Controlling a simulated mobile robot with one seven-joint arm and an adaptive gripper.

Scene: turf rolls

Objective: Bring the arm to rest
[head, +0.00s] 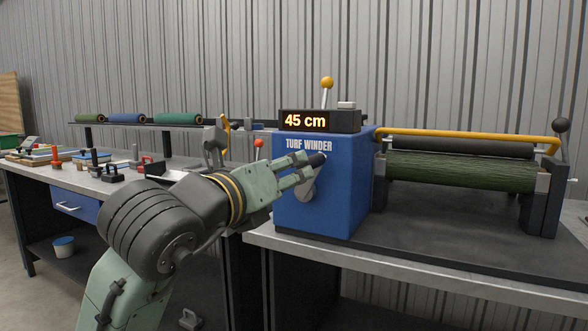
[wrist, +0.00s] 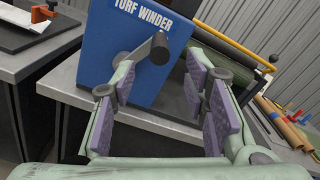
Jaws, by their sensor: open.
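My gripper (head: 306,168) reaches from the lower left to the front of the blue turf winder (head: 348,190). In the wrist view my gripper (wrist: 160,82) is open, its purple-padded fingers wide apart with nothing between the pads. The winder's grey crank (head: 307,190) has a dark knob (head: 318,159) close to my fingertips in the head view. In the wrist view the crank knob (wrist: 160,45) appears just beyond the fingertips; I cannot tell whether they touch. The winder's display (head: 305,121) reads 45 cm. A green turf roll (head: 460,172) lies under the yellow bar (head: 470,137).
The winder stands on a grey bench (head: 420,262). At the left, a workbench (head: 150,185) carries tools and clamps, with a shelf (head: 160,125) of rolled turf above. A blue bucket (head: 64,246) sits below. The corrugated wall closes off the back.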

